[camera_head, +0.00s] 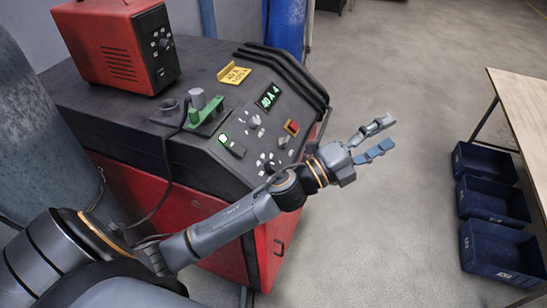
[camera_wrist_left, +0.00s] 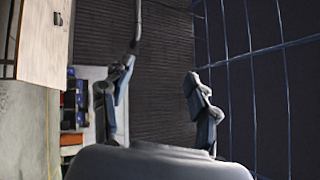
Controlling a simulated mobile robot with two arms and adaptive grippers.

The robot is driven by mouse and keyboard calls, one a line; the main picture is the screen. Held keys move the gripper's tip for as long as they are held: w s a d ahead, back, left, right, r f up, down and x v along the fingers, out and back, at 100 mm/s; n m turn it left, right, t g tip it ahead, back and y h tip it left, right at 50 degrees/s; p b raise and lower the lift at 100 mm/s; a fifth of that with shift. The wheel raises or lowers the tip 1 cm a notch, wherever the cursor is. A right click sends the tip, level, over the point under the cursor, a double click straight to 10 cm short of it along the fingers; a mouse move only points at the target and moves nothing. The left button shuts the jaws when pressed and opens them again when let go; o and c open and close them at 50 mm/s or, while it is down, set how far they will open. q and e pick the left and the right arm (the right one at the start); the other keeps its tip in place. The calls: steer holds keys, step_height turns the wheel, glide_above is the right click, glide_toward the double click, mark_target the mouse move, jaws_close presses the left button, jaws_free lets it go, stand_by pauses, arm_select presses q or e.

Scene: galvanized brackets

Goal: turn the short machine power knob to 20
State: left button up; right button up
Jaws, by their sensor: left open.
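The machine (camera_head: 185,200) is a red cabinet with a black top and a sloped control panel. On the panel are a light knob (camera_head: 256,121) near a green lit display (camera_head: 269,96), a lower knob (camera_head: 267,163) ringed by pale marks, and a small grey knob (camera_head: 283,142). I cannot tell which is the short power knob, nor read their settings. My left gripper (camera_head: 388,133) is open and empty, out past the panel's right edge above the floor, apart from all knobs. Its two spread fingers (camera_wrist_left: 160,72) show in the left wrist view, with no knob between them. My right gripper is not in view.
A red box unit (camera_head: 108,48), a yellow sign (camera_head: 233,73) and a green-based clamp (camera_head: 207,108) are on the machine top. A dark cable hangs at its front. Blue bins (camera_head: 493,200) and a wooden table (camera_head: 525,105) stand right. The floor between is clear.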

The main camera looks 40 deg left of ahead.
arm_select(q)
steer(key=s+d+r+m+g+h, duration=0.25)
steer(key=d+m+g+h, duration=0.55)
steer(key=m, duration=0.6)
steer(key=m+g+y, duration=1)
steer(key=m+y, duration=0.2)
steer(key=y, duration=0.8)
glide_above(273, 163)
step_height(273, 163, down, 7)
step_height(273, 163, down, 12)
steer(key=p, duration=0.4)
steer(key=shift+w+f, duration=0.1)
steer(key=shift+f, duration=0.55)
steer(key=shift+c, duration=0.3)
